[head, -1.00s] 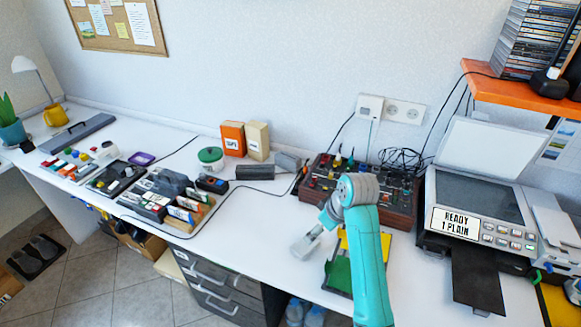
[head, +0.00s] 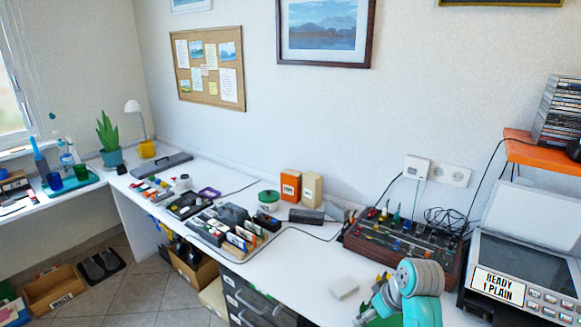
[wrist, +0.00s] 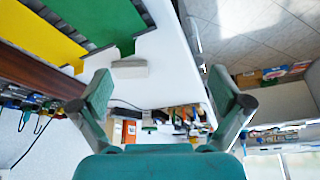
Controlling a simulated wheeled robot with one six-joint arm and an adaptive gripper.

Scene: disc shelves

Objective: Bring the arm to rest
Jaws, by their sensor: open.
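My arm (head: 408,290), teal with grey joints, shows at the lower right of the head view, in front of the mixing board. My gripper (wrist: 160,76) shows in the wrist view with its two fingers wide apart and nothing between them. In the head view its fingers cannot be made out. A small pale block (head: 343,288) lies on the white desk just left of the arm. It also shows in the wrist view (wrist: 130,68), beyond the left finger and apart from it.
The mixing board (head: 405,245) with knobs and cables stands behind the arm. A printer (head: 525,265) is to the right, under an orange shelf (head: 540,150). Green (wrist: 105,20) and yellow (wrist: 38,40) panels lie near the block. The desk's middle front is mostly clear.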

